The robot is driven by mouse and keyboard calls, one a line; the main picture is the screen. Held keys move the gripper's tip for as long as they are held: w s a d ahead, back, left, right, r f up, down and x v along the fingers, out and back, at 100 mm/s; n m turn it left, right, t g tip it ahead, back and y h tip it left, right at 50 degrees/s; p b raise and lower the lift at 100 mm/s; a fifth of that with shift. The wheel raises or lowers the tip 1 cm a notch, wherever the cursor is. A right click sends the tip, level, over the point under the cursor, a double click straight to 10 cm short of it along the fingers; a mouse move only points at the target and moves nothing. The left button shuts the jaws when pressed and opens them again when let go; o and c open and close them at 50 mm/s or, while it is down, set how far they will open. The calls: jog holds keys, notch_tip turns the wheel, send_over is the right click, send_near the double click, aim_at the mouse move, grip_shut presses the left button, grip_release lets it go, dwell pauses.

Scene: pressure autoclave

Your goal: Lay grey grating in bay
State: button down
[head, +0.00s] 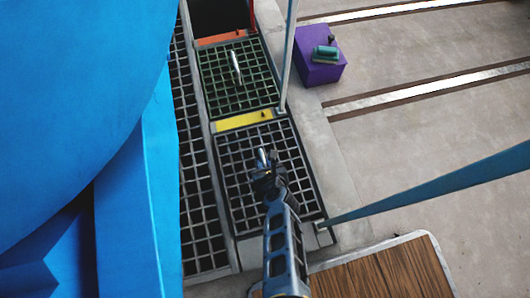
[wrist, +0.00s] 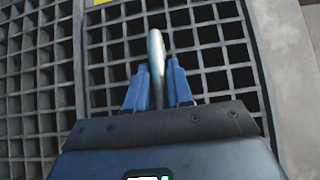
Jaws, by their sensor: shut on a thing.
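The grey grating (head: 239,198) lies in the floor row just below the yellow strip (head: 244,120), its edges roughly in line with the bay around it. I cannot tell if it rests fully flush. My gripper (head: 264,163) is over its middle, shut on the grating's upright light handle. In the wrist view, the blue fingers of my gripper (wrist: 158,88) stand on both sides of the handle (wrist: 156,48), with the grey grating (wrist: 212,57) spread out beneath. Part of the grating is hidden by my gripper and arm.
A green grating (head: 215,77) with its own handle (head: 236,67) lies beyond the yellow strip. Past an orange strip (head: 220,39) is a dark opening (head: 218,15). A big blue vessel (head: 70,90) fills the left. A purple box (head: 308,50) and a wooden tabletop (head: 385,275) are right.

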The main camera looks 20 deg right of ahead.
jog(key=shift+f, duration=0.8)
jog(key=c, duration=0.9)
grip_release()
jog(key=p+v, duration=0.3)
jog(key=v, duration=0.3)
jog(key=shift+s+r+p, duration=0.15)
jog(key=shift+r+p, duration=0.15)
jog(key=shift+p, duration=0.1)
jog(key=shift+s+r, duration=0.35)
jog(key=shift+s, duration=0.15)
